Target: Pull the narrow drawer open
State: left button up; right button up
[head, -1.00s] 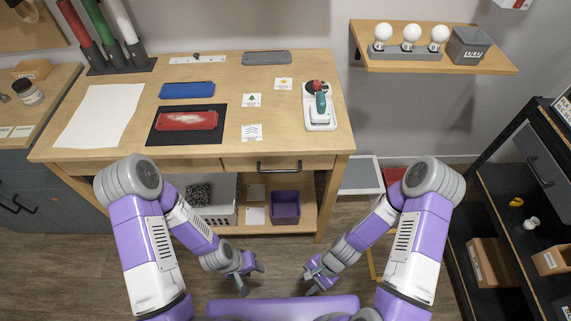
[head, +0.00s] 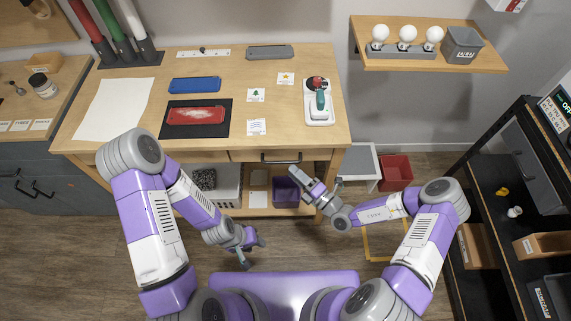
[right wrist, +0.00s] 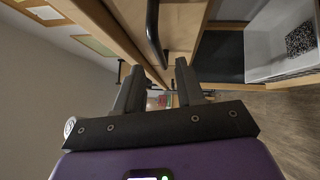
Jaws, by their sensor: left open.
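The narrow wooden drawer (head: 240,156) sits under the front edge of the workbench top, to the right of the middle, and looks closed. Its dark bar handle (head: 280,158) is just above my right gripper (head: 295,178), which is open and empty. In the right wrist view the handle (right wrist: 153,30) is a dark bar beyond the open fingers (right wrist: 158,70), apart from them. My left gripper (head: 254,251) is open and empty, low over the floor in front of the bench.
Under the bench a lower shelf holds a white bin (head: 227,185) and a purple bin (head: 288,191). A red bin (head: 396,172) stands on the floor to the right. A black shelf unit (head: 490,225) stands at the right.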

aim_at(287, 156)
jog(key=x, duration=0.4)
jog(key=shift+w+a+b, duration=0.25)
jog(key=shift+a+b, duration=0.05)
jog(key=shift+a, duration=0.05)
grip_shut()
